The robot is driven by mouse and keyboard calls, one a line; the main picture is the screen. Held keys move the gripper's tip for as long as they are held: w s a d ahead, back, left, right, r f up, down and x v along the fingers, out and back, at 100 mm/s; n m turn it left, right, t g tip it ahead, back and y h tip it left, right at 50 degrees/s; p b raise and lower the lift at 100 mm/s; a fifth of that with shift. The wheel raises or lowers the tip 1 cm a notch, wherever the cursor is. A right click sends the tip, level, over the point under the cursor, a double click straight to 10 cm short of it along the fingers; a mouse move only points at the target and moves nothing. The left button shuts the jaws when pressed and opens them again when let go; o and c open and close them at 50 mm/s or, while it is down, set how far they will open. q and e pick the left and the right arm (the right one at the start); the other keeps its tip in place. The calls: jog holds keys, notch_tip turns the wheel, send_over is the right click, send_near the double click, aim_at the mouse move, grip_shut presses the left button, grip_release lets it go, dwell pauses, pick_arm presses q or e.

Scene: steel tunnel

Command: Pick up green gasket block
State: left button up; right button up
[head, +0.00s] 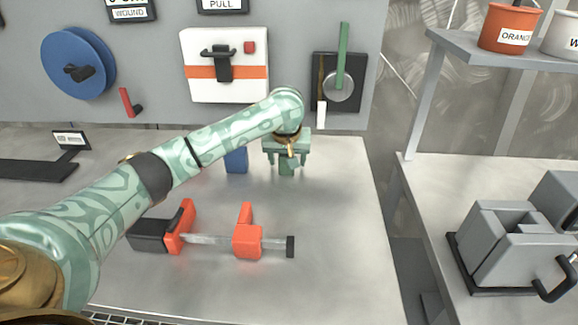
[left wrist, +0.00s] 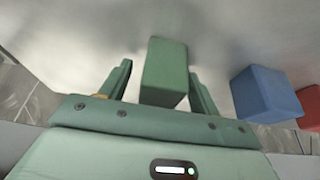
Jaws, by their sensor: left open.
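The green gasket block (head: 287,169) stands on the steel table, directly under my left gripper (head: 287,160). My left gripper points down with a finger on each side of the block. In the left wrist view the green block (left wrist: 166,68) is between the two open fingers of the left gripper (left wrist: 160,72), with a gap visible on each side. The gripper partly hides the block in the head view. My right gripper is in neither view.
A blue block (head: 236,160) stands close by and also shows in the left wrist view (left wrist: 261,94), with a red block (left wrist: 311,106) beyond it. An orange bar clamp (head: 247,240) lies nearer on the table. A grey vise (head: 510,245) sits right. Table right of the gripper is clear.

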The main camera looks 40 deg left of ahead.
pick_arm(q)
jog(key=shift+r, duration=0.15)
jog(key=c, duration=1.1)
